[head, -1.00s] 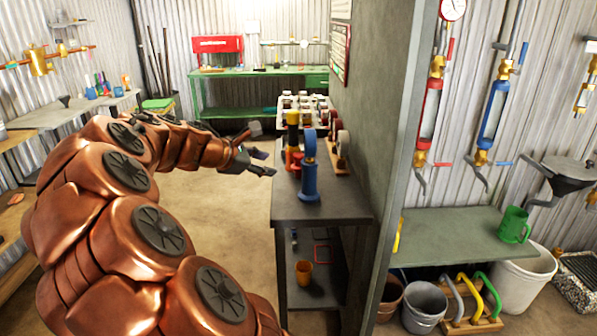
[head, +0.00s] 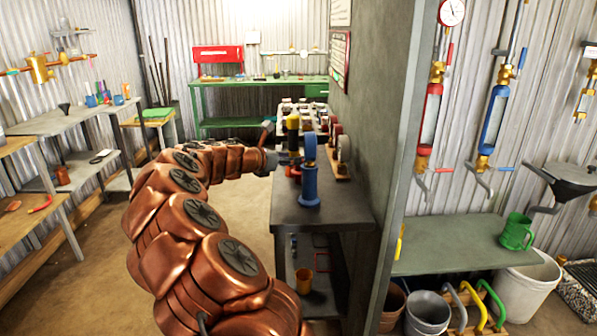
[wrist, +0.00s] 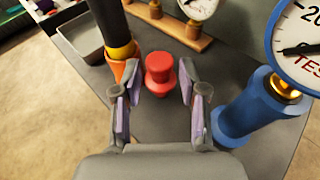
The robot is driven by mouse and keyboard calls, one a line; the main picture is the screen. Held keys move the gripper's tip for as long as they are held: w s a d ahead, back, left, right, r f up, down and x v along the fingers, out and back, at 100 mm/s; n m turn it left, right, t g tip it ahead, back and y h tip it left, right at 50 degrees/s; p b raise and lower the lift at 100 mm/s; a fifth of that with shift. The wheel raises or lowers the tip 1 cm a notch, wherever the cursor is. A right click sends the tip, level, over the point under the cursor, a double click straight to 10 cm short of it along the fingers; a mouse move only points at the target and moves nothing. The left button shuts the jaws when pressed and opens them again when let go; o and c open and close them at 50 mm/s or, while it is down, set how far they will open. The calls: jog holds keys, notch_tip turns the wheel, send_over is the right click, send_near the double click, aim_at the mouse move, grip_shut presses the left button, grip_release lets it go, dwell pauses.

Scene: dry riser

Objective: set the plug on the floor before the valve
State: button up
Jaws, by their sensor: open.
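A red, stepped plug (wrist: 160,72) stands upright on the dark bench top in the wrist view. My gripper (wrist: 157,88) is open, with its two fingers on either side of the plug's near part. I see gaps between fingers and plug, so it is not held. In the head view my gripper (head: 284,159) reaches over the bench's left edge, beside a blue gauge stand, and the plug is hard to make out there. The bare brown floor (head: 240,208) lies left of the bench. I cannot tell which fitting is the valve.
The dark bench (head: 320,214) carries the blue gauge stand (head: 310,186), close right of my gripper, and a black-and-yellow post with an orange base (wrist: 122,45), close left. Gauges on a wooden rack (wrist: 170,27) stand behind the plug. An orange cup (head: 304,281) sits on the lower shelf.

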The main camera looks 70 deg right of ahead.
jog(key=x, duration=0.3)
jog(key=shift+d+f, duration=0.15)
jog(key=shift+f, duration=0.35)
jog(key=shift+s+d+f, duration=0.1)
jog(key=shift+s+d, duration=0.1)
jog(key=shift+d, duration=0.45)
jog(key=c, duration=0.7)
jog(key=shift+r, duration=1.8)
jog(key=w+a, duration=0.1)
jog(key=a, duration=0.4)
jog(key=w+a+r, duration=0.1)
jog(key=a, duration=0.4)
jog(key=w+a, duration=0.1)
jog(key=a, duration=0.4)
jog(key=shift+w+a+r, duration=0.2)
jog(key=shift+a, duration=0.15)
